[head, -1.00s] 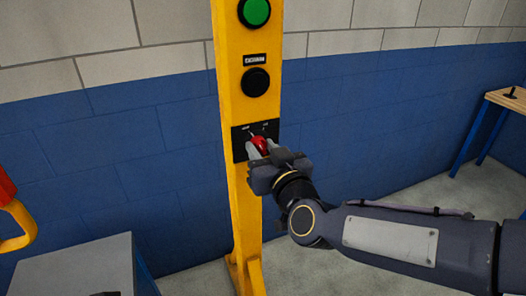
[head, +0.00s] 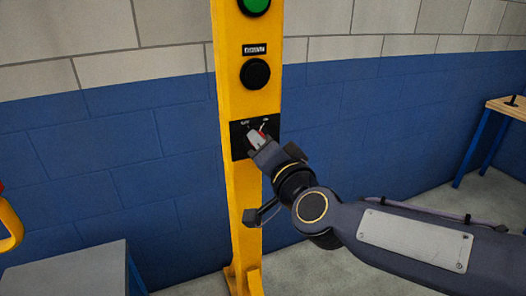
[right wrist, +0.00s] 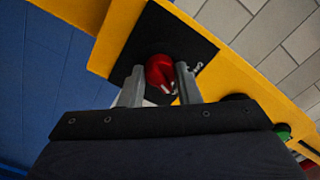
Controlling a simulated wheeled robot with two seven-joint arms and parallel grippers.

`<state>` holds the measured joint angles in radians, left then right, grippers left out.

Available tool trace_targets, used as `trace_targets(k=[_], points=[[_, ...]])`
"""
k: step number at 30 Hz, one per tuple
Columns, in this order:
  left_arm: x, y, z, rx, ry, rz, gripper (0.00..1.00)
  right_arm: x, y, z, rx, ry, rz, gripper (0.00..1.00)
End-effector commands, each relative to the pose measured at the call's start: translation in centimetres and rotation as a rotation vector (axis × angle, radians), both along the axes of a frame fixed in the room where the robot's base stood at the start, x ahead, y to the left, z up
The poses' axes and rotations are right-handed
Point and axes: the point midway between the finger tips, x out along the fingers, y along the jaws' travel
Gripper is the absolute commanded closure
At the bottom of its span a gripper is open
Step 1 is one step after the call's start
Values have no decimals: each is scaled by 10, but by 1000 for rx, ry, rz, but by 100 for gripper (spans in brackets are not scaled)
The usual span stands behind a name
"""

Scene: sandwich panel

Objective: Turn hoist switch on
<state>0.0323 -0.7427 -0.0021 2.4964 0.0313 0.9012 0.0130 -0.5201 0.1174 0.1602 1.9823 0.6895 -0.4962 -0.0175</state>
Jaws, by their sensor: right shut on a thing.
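The hoist switch is a red rotary knob (right wrist: 162,74) on a black plate (right wrist: 178,38) fixed to a yellow post (head: 240,195). In the head view only a little of the red knob (head: 262,130) shows beside my finger. My right gripper (right wrist: 160,88) is shut on the knob, one grey finger on each side of it. In the head view the right gripper (head: 258,140) is rolled over to a slant in front of the plate. The knob's exact pointing direction is hard to read. My left gripper is not in view.
A black button (head: 255,74) with a label sits above the plate, and a green button (head: 255,5) is higher up. A grey-topped bench (head: 70,270) stands at lower left, near a yellow handle (head: 12,228). A wooden table (head: 508,108) is at far right.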

Motion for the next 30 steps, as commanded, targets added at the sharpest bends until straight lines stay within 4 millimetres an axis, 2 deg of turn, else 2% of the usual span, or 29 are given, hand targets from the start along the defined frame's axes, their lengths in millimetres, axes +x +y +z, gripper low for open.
trace_targets(k=[10, 26, 27, 30], points=[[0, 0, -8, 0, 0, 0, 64, 0, 0, -1, 120, 51, 0, 93], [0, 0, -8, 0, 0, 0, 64, 0, 0, -1, 140, 59, 0, 93], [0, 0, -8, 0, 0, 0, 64, 0, 0, -1, 140, 59, 0, 65], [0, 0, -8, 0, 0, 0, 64, 0, 0, 0, 139, 59, 0, 52]])
